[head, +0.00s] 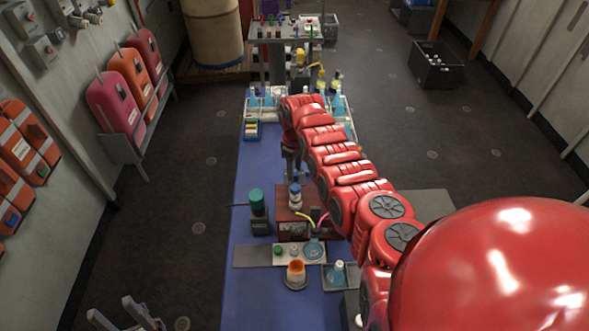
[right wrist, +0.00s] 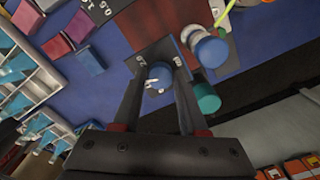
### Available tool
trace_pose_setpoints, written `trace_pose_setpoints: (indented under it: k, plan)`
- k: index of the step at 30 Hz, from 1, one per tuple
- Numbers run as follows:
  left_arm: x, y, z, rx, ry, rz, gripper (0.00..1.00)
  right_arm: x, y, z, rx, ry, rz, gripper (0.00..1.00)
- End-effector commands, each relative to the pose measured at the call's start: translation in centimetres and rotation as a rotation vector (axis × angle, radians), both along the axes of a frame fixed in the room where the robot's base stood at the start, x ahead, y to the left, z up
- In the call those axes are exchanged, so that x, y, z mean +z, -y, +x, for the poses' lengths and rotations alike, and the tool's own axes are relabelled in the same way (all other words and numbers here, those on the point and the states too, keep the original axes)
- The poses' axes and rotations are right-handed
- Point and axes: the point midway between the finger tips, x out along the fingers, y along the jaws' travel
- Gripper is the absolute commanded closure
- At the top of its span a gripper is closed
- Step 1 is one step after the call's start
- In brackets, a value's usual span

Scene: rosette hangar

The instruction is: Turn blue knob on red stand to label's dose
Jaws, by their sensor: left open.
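In the right wrist view a round blue knob (right wrist: 158,76) with white marks sits on a dark grey plate (right wrist: 150,54) with small white markings. My right gripper (right wrist: 162,66) has a finger on each side of the knob; whether they touch it is unclear. In the head view my right gripper (head: 291,166) points down above the dark red stand (head: 291,229), partly hidden by my red arm. A blue-and-white capped bottle (head: 295,194) shows at the stand. White digits show cut off at the wrist view's top edge; the full label cannot be read. My left gripper (head: 110,307) is open and empty at lower left.
A teal-capped bottle (head: 257,208) stands left of the red stand. In front are a panel with buttons (head: 288,252), an orange-topped cup (head: 295,272) and a flask in a tray (head: 338,273). Racks of blue flasks stand behind.

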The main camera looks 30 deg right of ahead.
Motion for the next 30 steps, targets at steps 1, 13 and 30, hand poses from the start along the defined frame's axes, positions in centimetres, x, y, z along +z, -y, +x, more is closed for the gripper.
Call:
trace_pose_setpoints:
  k: [1,13,30]
  plan:
    - [0.0,0.0,0.0,0.000,0.000,0.000,0.50,0.0,0.0,0.0,0.000,0.000,0.000,0.69]
    - [0.0,0.0,0.0,0.000,0.000,0.000,0.50,0.0,0.0,0.0,0.005,0.000,0.000,1.00]
    - [-1.9,0.0,0.0,0.000,0.000,0.000,0.50,-0.2,0.0,0.0,0.316,-0.002,0.000,1.00]
